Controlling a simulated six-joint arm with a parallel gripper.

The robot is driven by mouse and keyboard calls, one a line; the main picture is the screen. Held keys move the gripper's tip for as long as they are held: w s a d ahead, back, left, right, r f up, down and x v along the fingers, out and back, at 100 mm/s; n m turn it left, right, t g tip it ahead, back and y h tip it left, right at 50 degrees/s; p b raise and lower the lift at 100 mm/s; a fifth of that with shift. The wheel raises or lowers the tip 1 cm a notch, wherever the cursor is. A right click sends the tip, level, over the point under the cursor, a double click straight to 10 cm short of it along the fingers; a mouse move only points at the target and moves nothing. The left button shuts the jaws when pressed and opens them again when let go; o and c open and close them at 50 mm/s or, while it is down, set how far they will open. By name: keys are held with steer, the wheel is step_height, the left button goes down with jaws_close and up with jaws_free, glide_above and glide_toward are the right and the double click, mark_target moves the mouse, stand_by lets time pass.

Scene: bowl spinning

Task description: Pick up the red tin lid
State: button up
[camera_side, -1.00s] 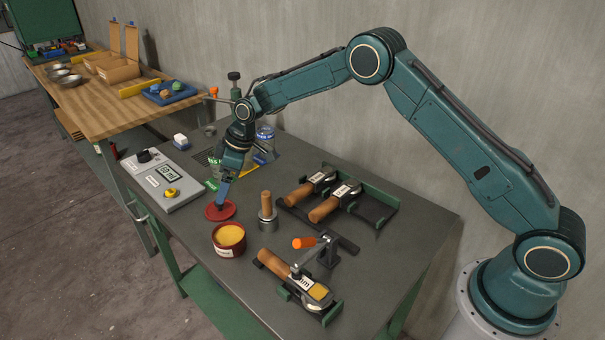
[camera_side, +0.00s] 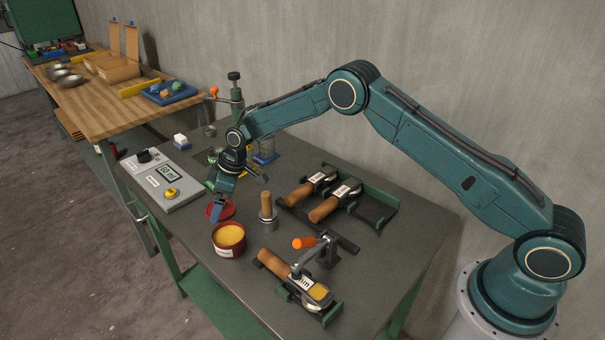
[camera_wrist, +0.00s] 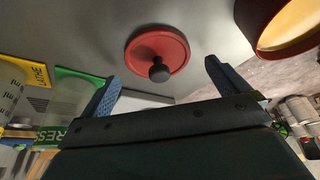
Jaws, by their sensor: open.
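The red tin lid (camera_side: 228,208) lies flat on the grey metal table, partly hidden by my gripper in the side view. In the wrist view the lid (camera_wrist: 157,50) shows whole, with a dark round knob (camera_wrist: 159,71) at its middle. My gripper (camera_side: 217,213) is over the lid's left part in the side view. In the wrist view its two blue fingers (camera_wrist: 160,78) are spread apart and empty, with the knob between them in the picture. Whether a finger touches the lid cannot be told.
An open red tin (camera_side: 229,242) with yellow contents stands just in front of the lid. A wooden-handled tool (camera_side: 266,207) stands upright to the right. A grey control box (camera_side: 165,181) lies to the left. Green-railed holders with wooden-handled tools (camera_side: 318,200) are farther right.

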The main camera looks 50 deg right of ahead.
steer(key=shift+x, duration=0.75)
steer(key=c, duration=1)
steer(key=shift+o, duration=0.2)
steer(key=shift+r, duration=0.2)
step_height(320, 180, up, 20)
steer(key=shift+f, duration=0.15)
steer(key=shift+f, duration=0.1)
steer(key=s+a+f+n+g, duration=0.1)
steer(key=s+a+f+n, duration=0.1)
steer(key=s, duration=0.4)
steer(key=s+a+f+n+g+y, duration=0.1)
steer(key=s+a+f+n, duration=0.2)
steer(key=s+f, duration=0.3)
steer(key=shift+a+n, duration=0.25)
steer(key=shift+n, duration=0.25)
